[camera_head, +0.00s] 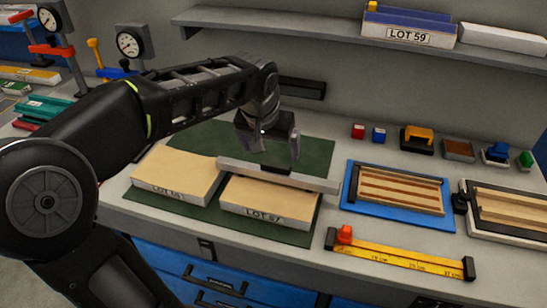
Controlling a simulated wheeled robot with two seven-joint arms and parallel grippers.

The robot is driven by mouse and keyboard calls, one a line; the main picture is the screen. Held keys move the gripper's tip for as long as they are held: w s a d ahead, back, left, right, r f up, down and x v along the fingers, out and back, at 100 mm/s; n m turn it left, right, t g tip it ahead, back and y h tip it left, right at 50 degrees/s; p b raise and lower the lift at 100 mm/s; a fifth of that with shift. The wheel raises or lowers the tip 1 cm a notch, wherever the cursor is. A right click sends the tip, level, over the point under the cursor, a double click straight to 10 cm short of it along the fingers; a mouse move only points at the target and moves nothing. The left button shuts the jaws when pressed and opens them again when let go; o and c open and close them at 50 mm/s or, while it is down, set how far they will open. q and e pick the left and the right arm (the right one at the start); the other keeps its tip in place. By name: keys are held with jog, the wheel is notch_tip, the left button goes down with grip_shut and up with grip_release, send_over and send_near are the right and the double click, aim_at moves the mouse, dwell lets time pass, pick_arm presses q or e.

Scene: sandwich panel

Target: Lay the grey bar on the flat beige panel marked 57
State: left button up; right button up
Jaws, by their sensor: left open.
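The grey bar (316,183) lies along the back part of the flat beige panel marked LOT 57 (268,198). Its left end reaches the back right corner of the neighbouring beige panel, and its right end juts past the marked panel. I cannot tell whether the bar rests fully on the panel. A dark piece sits at the middle of the bar. My left gripper (272,150) is open just above and behind the bar, fingers apart and holding nothing. My right gripper is not in view.
A second beige panel (178,172) lies left on the same green mat (310,150). To the right are a blue tray (392,218) with wooden strips and a yellow ruler (400,259). A shelf (300,24) runs behind. Small blocks stand along the back.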

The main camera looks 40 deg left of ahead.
pick_arm(q)
jog(key=shift+v, duration=1.85)
jog(key=shift+c, duration=0.2)
